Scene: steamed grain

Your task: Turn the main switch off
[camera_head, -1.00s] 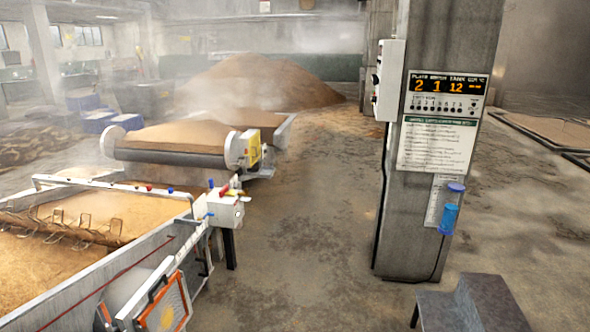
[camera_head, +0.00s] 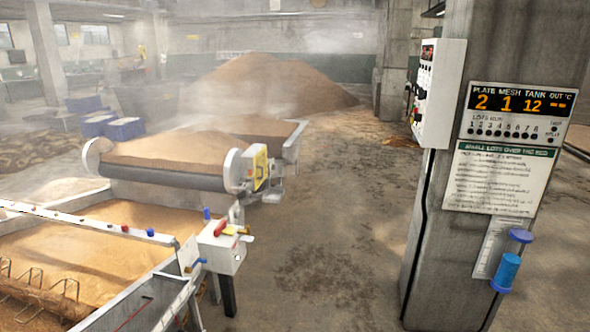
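A white control cabinet (camera_head: 440,95) is mounted on the left side of the concrete pillar, seen at an angle. Its left-facing front carries a dark display near the top and several small buttons and knobs, too small to tell which one is the main switch. A smaller white box (camera_head: 222,245) with a red part and blue handles stands at the corner of the near grain trough. Neither of my grippers shows in the head view.
The concrete pillar (camera_head: 428,240) stands at right, with a display board (camera_head: 517,112), a notice sheet (camera_head: 500,178) and a blue pump-like item (camera_head: 508,270). Grain troughs (camera_head: 120,250) fill the left. A grain heap (camera_head: 270,82) lies behind. The floor (camera_head: 330,220) between is clear.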

